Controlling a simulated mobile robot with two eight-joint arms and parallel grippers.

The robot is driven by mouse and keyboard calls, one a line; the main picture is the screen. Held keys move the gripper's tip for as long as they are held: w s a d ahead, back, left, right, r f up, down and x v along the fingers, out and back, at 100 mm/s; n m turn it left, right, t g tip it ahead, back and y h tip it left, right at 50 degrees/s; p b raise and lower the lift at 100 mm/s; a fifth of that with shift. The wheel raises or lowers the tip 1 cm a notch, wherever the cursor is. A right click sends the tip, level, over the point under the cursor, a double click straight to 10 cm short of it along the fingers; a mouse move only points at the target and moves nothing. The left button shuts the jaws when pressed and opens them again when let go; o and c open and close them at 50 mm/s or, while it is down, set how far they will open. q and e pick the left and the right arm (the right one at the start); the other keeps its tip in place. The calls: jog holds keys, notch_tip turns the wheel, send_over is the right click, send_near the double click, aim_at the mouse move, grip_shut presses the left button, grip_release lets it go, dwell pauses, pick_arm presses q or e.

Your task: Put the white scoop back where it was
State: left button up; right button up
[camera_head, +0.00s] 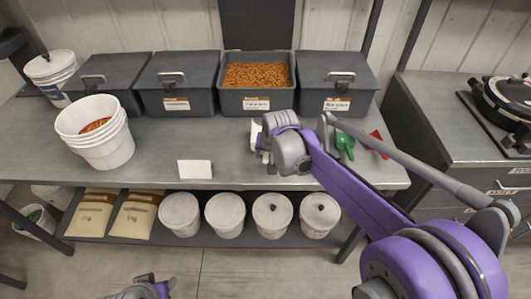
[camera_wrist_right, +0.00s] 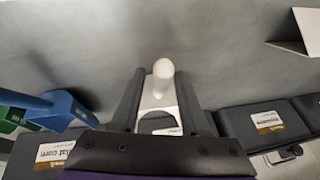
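The white scoop (camera_wrist_right: 162,72) shows in the right wrist view with its rounded handle end between the two fingers. In the head view a small white part of the scoop (camera_head: 255,134) shows at the left of my right gripper (camera_head: 264,146), low over the bench in front of the bins. My right gripper (camera_wrist_right: 160,98) has its fingers apart on both sides of the scoop; a firm grip is not visible. My left gripper (camera_head: 150,288) shows only partly at the bottom edge of the head view, away from the bench; its fingers are unclear.
A green scoop (camera_head: 345,145) and a red scoop (camera_head: 377,144) lie right of the gripper; a blue scoop (camera_wrist_right: 68,108) shows in the wrist view. Labelled bins stand behind, one open bin (camera_head: 257,103) with orange contents. A white card (camera_head: 194,169) and stacked buckets (camera_head: 104,150) stand left.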

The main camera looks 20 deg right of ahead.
jog(key=p+v, duration=0.1)
jog(key=v, duration=1.1)
jog(key=s+f+n, duration=0.1)
jog(key=s+f, duration=0.3)
jog(key=s, duration=0.4)
jog(key=s+d+f+n, duration=0.1)
jog(key=s+f, duration=0.3)
jog(key=s, duration=0.4)
jog(key=s+f+n, duration=0.2)
jog(key=s+f, duration=0.3)
jog(key=s, duration=0.3)
jog(key=shift+d, duration=0.2)
